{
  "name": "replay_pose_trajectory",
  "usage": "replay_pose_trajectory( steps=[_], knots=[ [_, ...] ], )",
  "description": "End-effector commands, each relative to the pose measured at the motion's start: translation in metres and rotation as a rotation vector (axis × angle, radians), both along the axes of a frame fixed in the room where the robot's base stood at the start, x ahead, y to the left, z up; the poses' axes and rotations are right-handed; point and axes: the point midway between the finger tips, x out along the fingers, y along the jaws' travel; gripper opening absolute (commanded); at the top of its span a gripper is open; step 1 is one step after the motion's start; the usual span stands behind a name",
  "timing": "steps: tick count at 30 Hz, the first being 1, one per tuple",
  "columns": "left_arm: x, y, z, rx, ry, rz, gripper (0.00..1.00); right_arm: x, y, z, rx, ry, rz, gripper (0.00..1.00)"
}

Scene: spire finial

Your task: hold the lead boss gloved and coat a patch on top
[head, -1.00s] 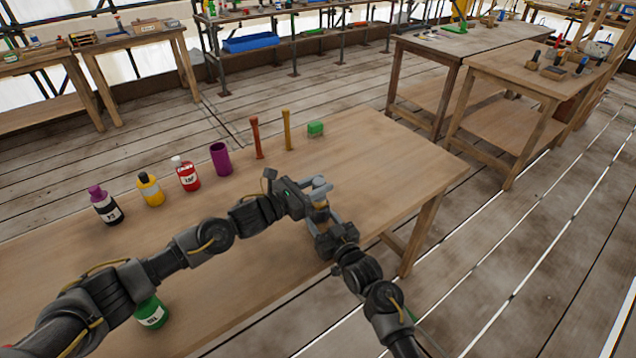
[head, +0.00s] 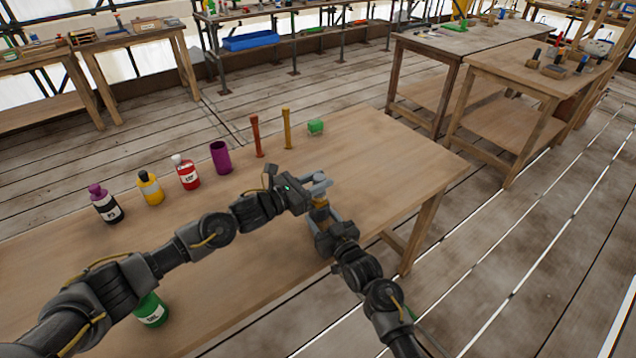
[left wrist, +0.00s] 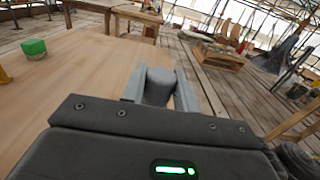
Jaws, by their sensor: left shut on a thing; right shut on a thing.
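My left gripper (head: 314,182) is shut on a grey, rounded piece, which looks like the lead boss (left wrist: 160,86). In the left wrist view it sits between the two pale grey fingers (left wrist: 158,96). My right gripper (head: 322,222) is just below and is shut on a small tan-brown thing (head: 319,203). That thing stands up between the two grippers. I cannot tell whether it touches the grey piece. The top of the grey piece and any coated patch are too small to make out.
At the table's (head: 400,165) back stand a black bottle with a purple cap (head: 105,206), a yellow bottle (head: 151,190), a red bottle (head: 187,174), a purple cup (head: 220,158), two upright sticks and a green block (head: 315,127). The table's right side is clear.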

Motion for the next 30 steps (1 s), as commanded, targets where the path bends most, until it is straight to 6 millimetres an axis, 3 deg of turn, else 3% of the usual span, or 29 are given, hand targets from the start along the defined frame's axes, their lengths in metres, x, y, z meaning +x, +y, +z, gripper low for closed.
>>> replay_pose_trajectory(
  steps=[16, 30],
  knots=[
    [-0.022, 0.0, 0.001, -0.001, -0.002, -0.002, 0.07, 0.0, 0.0, 0.001, 0.0, -0.001, 0.0, 0.26],
    [-0.007, 0.0, 0.001, -0.002, -0.003, 0.001, 0.07, 0.0, 0.0, 0.0, 0.0, -0.001, 0.0, 0.26]
  ],
)
